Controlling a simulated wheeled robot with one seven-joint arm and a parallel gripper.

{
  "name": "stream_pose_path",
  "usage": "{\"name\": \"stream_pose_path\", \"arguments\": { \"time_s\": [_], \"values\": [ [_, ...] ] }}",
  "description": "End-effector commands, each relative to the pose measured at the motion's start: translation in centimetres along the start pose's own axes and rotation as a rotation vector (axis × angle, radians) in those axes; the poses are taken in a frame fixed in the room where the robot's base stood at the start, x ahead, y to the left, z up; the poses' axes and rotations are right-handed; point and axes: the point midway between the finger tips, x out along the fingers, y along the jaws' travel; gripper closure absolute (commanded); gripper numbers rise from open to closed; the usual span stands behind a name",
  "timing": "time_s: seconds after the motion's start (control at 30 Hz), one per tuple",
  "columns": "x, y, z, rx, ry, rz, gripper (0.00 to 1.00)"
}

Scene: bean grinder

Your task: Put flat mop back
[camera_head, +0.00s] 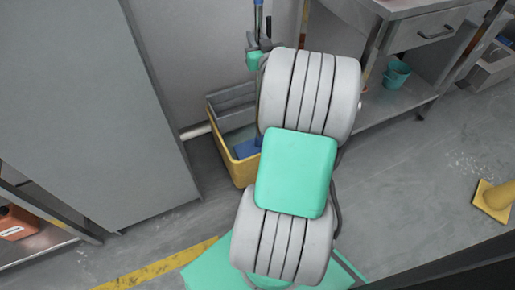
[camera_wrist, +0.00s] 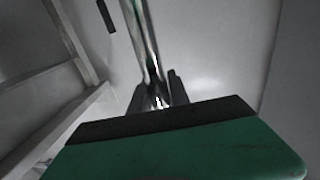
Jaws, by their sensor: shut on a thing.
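The flat mop's blue handle (camera_head: 258,18) stands nearly upright at the top middle of the head view. My gripper (camera_head: 259,45) is shut around the handle. In the wrist view the handle (camera_wrist: 138,35) runs down between the dark fingers of my gripper (camera_wrist: 157,92). A blue flat part, seemingly the mop head (camera_head: 247,149), shows low inside the yellow bucket (camera_head: 243,172). My arm hides much of the mop and the bucket's right side. I cannot tell whether the mop head touches the bucket's bottom.
A tall grey cabinet (camera_head: 95,110) stands left of the bucket. A metal table (camera_head: 400,22) with a teal pail (camera_head: 396,75) on its lower shelf is at right. A yellow cone (camera_head: 494,198) stands far right. Floor (camera_head: 420,180) between is clear.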

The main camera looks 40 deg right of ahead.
Motion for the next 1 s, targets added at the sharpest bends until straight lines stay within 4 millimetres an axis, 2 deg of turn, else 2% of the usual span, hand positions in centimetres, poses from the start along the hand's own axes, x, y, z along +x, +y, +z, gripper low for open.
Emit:
{"name": "stream_pose_path", "arguments": {
  "time_s": [0.03,0.17,0.33,0.47,0.67,1.0],
  "values": [
    [0.0,0.0,1.4,-0.001,0.006,0.001,1.00],
    [-0.1,0.1,2.8,0.001,0.005,0.002,1.00],
    [-0.1,0.1,6.2,0.001,0.003,0.003,1.00],
    [-0.2,0.1,7.8,0.000,0.005,0.004,1.00],
    [-0.3,0.2,11.7,0.001,0.003,0.005,1.00],
    [-0.3,0.2,12.0,-0.001,0.006,0.005,1.00]
  ]
}}
